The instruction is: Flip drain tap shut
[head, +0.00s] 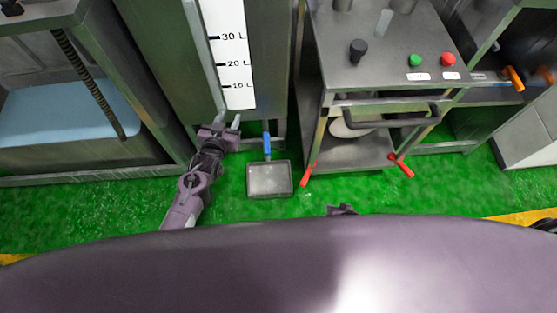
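The drain tap shows as a blue lever (267,143) low at the front of the tank with the litre scale (232,55). The lever looks roughly upright in the picture, above a small grey tray (269,181); its valve body is too small to make out. My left gripper (229,118) is just left of the lever, in front of the tank's lower edge. Its two fingers are apart with nothing visible between them, and it does not touch the lever. A small dark part of my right arm or gripper (342,209) shows above my body's edge; its fingers cannot be made out.
A steel machine with black, green and red knobs (414,60) stands right, with red-ended legs or levers (309,175) near the floor. A blue-lined basin (75,105) stands left. Green floor (230,180) is open around the tray.

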